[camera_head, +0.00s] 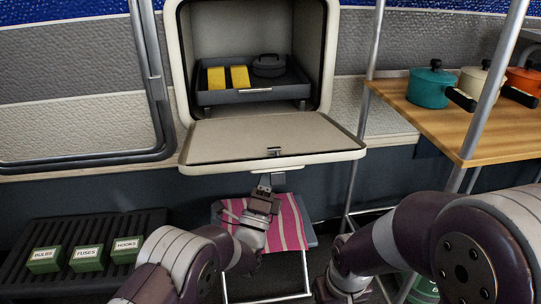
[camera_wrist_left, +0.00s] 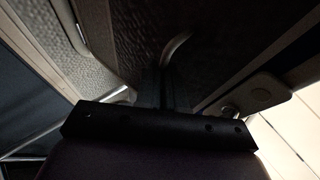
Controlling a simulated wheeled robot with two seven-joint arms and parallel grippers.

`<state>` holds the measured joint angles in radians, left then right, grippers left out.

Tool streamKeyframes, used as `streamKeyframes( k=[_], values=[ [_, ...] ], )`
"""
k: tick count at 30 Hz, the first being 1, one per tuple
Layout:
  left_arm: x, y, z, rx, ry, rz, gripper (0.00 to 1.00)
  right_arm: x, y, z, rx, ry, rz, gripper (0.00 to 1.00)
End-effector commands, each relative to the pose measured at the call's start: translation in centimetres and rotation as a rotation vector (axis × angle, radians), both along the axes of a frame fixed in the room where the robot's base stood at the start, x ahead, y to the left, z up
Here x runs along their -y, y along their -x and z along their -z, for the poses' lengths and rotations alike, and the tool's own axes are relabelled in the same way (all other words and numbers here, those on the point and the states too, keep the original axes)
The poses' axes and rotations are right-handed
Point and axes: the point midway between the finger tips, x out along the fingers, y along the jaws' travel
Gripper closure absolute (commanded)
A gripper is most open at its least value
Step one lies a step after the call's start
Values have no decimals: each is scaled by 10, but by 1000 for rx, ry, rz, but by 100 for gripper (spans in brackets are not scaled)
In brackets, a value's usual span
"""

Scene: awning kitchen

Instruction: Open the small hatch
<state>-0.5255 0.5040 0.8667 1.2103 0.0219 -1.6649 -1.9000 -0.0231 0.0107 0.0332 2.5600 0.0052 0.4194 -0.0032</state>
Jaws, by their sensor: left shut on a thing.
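The small hatch (camera_head: 262,139) is a beige flap hinged at the bottom of a wall compartment. It hangs folded down and outward, close to level, so the compartment (camera_head: 240,42) stands open. My left gripper (camera_head: 265,187) is just under the flap's front edge, shut on the hatch's handle (camera_head: 278,179). In the left wrist view the gripper's dark body fills the lower middle, with a curved bar (camera_wrist_left: 177,45) beyond it; the grip itself is too dark to make out. My right arm comes in from the right; its gripper does not show.
A striped stool (camera_head: 292,222) stands below the flap. A wooden shelf (camera_head: 440,124) with pots is at right, green boxes (camera_head: 87,258) at lower left.

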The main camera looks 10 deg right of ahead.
Motion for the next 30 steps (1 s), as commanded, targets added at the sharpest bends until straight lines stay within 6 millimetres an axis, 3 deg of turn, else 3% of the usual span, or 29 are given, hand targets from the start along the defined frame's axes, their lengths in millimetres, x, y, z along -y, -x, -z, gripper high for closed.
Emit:
streamKeyframes(
  k=[1, 7, 25, 27, 30],
  values=[
    [-2, -5, 16, 13, -6, -11, 100, 0, 0, 9, 0, 0, 0, 57],
    [0, -7, 31, 81, -10, -11, 100, 0, 0, 18, 0, 0, 0, 57],
    [0, -9, 33, 119, -6, -14, 100, 0, -1, 20, 0, 0, 0, 57],
    [0, -9, 33, 120, -6, -13, 68, 0, -1, 20, 0, 0, 0, 57],
    [0, -7, 32, 122, -6, -11, 67, 0, -1, 20, 0, 0, 0, 57]
  ],
)
